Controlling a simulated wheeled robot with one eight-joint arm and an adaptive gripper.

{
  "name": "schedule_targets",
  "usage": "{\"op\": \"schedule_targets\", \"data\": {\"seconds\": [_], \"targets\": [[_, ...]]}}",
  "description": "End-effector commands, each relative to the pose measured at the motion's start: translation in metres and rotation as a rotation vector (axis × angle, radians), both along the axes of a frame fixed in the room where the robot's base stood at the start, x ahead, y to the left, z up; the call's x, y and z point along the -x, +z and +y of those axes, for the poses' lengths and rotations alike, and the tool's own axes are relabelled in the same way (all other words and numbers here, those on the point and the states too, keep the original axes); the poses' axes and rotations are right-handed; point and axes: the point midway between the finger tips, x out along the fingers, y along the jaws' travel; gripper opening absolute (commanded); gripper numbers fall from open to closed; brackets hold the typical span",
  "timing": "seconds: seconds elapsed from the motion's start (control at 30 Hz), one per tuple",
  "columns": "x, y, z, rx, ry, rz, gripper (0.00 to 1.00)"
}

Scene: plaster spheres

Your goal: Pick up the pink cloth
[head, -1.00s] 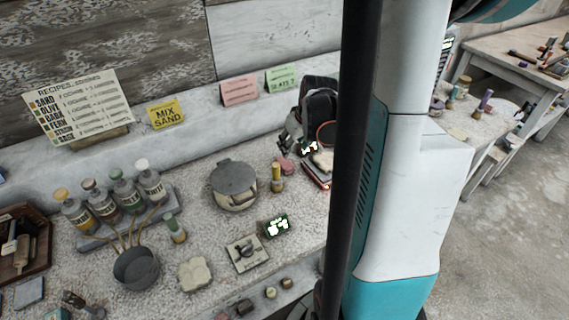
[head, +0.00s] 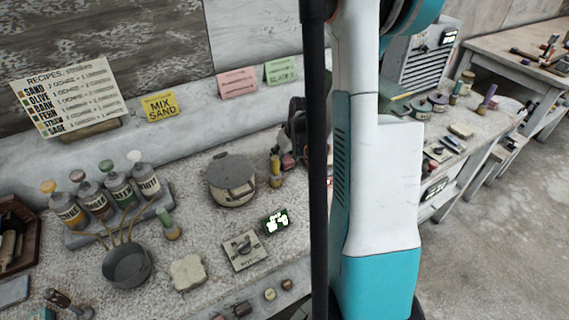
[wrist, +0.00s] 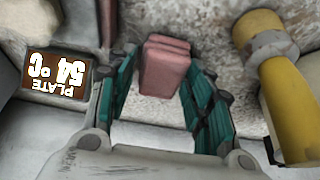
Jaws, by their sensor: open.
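The pink cloth (wrist: 163,68) looks like a small folded stack in the wrist view, lying on the speckled grey worktop. In the head view a small part of it (head: 288,161) shows beside my dark gripper (head: 297,135). In the wrist view my gripper (wrist: 160,72) is open, with one teal finger on each side of the cloth. Gaps show between the cloth and both fingers. I cannot tell how far the fingertips are above the worktop. In the head view my own column hides part of the gripper.
A yellow-capped bottle (head: 276,170) stands close by, at the right in the wrist view (wrist: 285,105). A plate temperature display (wrist: 58,76) is at its left. A lidded pot (head: 231,180) stands left of the gripper in the head view. Bare worktop shows around the cloth.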

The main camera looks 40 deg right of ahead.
Motion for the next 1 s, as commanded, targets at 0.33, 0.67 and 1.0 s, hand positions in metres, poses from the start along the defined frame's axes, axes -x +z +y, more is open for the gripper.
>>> {"op": "schedule_targets", "data": {"seconds": [0.33, 0.67, 1.0], "targets": [[0.000, -0.001, 0.000, 0.000, 0.000, 0.000, 0.20], [-0.001, -0.001, 0.000, 0.000, 0.000, 0.000, 0.19], [0.000, 0.027, 0.000, 0.000, 0.000, 0.000, 0.19]]}}
